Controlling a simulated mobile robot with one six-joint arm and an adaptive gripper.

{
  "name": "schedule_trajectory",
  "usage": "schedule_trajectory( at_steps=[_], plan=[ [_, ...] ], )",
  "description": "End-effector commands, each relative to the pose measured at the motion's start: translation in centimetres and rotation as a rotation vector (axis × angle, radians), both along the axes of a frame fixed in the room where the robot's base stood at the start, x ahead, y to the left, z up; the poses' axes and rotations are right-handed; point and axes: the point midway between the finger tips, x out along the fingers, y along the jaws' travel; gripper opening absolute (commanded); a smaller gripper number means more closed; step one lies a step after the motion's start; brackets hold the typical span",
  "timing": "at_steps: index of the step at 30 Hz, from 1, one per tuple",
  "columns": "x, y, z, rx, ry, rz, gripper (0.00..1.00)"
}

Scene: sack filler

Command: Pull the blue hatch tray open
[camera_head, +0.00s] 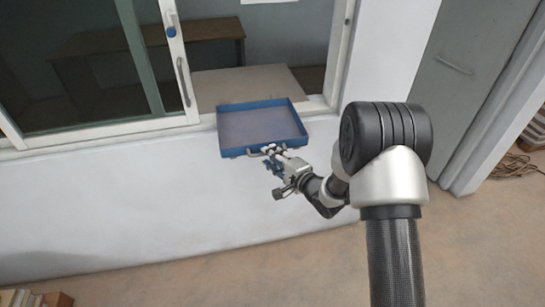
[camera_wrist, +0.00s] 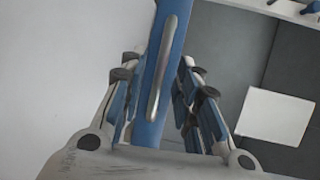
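The blue hatch tray (camera_head: 295,118) is a shallow, rimmed tray in the window opening, standing out past the white wall below. A handle (camera_head: 267,149) sits on its front face. My gripper (camera_head: 276,154) is right at this front face. In the wrist view, the tray's blue front (camera_wrist: 174,35) runs as a band with the metal handle (camera_wrist: 162,68) along it. My gripper's fingers (camera_wrist: 160,75) stand on both sides of the handle, with visible gaps, so they look open. Whether any finger touches the handle is unclear.
A sliding window with a pale frame (camera_head: 180,75) and its own handle is left of the tray. A brown table (camera_head: 205,30) stands inside. A grey door (camera_head: 455,75) is at the right. The floor (camera_head: 250,275) before the wall is mostly clear.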

Motion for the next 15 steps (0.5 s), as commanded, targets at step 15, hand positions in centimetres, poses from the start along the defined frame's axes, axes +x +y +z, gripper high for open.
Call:
schedule_trajectory(
  at_steps=[15],
  plan=[
    [-7.3,-6.0,1.7,0.0,0.0,-0.004,0.3]
  ],
)
